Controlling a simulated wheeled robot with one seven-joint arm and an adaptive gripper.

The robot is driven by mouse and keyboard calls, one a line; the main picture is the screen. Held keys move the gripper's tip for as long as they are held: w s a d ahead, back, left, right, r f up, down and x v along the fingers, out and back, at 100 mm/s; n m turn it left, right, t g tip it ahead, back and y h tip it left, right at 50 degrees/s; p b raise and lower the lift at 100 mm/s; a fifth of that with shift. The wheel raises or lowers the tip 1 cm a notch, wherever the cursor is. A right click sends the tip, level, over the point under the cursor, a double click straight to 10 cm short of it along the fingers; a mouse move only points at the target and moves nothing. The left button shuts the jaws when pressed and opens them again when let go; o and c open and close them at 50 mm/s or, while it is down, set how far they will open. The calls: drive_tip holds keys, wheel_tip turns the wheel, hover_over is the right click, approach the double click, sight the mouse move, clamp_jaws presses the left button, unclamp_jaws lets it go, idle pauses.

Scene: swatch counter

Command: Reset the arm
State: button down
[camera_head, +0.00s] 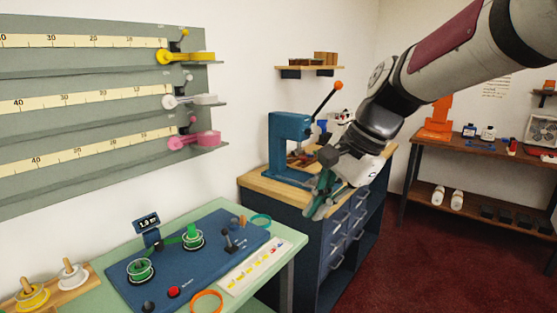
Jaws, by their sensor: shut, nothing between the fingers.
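My gripper (320,198) is at the right of centre in the head view. Its fingers are together with nothing between them, pointing down and to the left. It hangs in the air in front of the wooden-topped cabinet (262,187), and my arm reaches down to it from the upper right. The fingers are dark and green and partly overlap the cabinet in the picture. I cannot tell the exact gap between the gripper and the cabinet.
A green table (289,243) holds a blue panel (190,270) with spools, a small display and an orange ring (207,302). A blue press (290,145) stands on the cabinet behind the gripper. A shelf (470,147) stands at right; red floor (420,260) is clear.

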drive_tip(key=s+d+n+t+h+p, duration=0.1)
drive_tip(key=s+d+n, duration=0.4)
drive_tip(key=s, duration=0.7)
drive_tip(key=s+d+n+t+h+p, duration=0.1)
drive_tip(key=s+d+n+h+p, duration=0.2)
drive_tip(key=s, duration=1)
drive_tip(key=d+n, duration=0.2)
drive_tip(key=d, duration=0.2)
drive_tip(key=shift+s+r+h, duration=0.15)
drive_tip(key=shift+r+h, duration=0.15)
drive_tip(key=shift+r, duration=0.05)
